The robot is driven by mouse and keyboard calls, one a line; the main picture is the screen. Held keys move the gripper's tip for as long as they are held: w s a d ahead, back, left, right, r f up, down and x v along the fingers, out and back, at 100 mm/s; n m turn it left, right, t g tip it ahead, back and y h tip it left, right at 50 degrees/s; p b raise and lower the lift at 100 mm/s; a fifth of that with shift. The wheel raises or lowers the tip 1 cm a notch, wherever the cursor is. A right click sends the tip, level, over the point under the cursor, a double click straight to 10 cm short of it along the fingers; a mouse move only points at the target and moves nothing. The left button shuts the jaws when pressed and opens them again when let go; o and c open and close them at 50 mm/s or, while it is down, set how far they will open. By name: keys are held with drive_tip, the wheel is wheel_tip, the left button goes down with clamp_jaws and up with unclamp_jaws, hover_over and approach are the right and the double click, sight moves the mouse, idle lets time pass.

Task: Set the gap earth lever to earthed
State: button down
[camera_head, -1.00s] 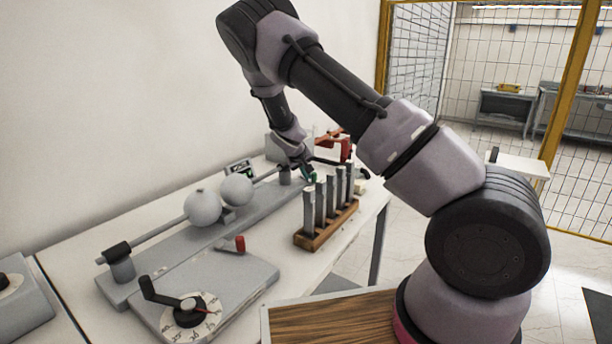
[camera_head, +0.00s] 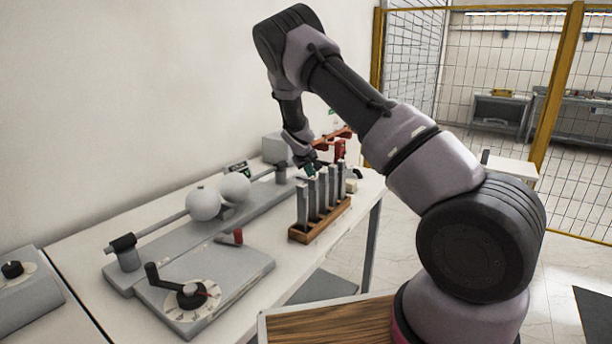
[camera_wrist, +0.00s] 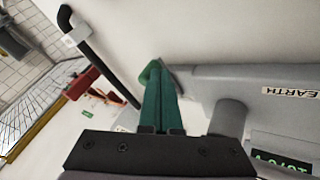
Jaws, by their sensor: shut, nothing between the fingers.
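My gripper (camera_head: 310,168) is at the far end of the bench, behind the rack of upright bars. In the wrist view its green fingers (camera_wrist: 158,98) are together with nothing between them. A grey part with an EARTH label (camera_wrist: 290,92) lies just right of the fingertips. A black bar with a grey collar (camera_wrist: 108,70) runs to the left of the fingers, apart from them. A red piece (camera_wrist: 88,88) stands beside that bar; red parts also show past my gripper in the head view (camera_head: 340,148). I cannot tell for sure which part is the gap earth lever.
Two pale spheres (camera_head: 203,204) sit on the long grey base. A red-handled part (camera_head: 236,237) and a dial with a black crank (camera_head: 190,294) are nearer. A wooden rack (camera_head: 320,220) holds several upright bars close to my gripper. A small display (camera_wrist: 281,160) is at lower right.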

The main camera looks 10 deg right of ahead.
drive_tip(key=shift+w+d, duration=0.45)
drive_tip(key=shift+d, duration=0.4)
drive_tip(key=shift+w+d, duration=0.15)
drive_tip(key=shift+d, duration=0.05)
drive_tip(key=shift+a, duration=0.1)
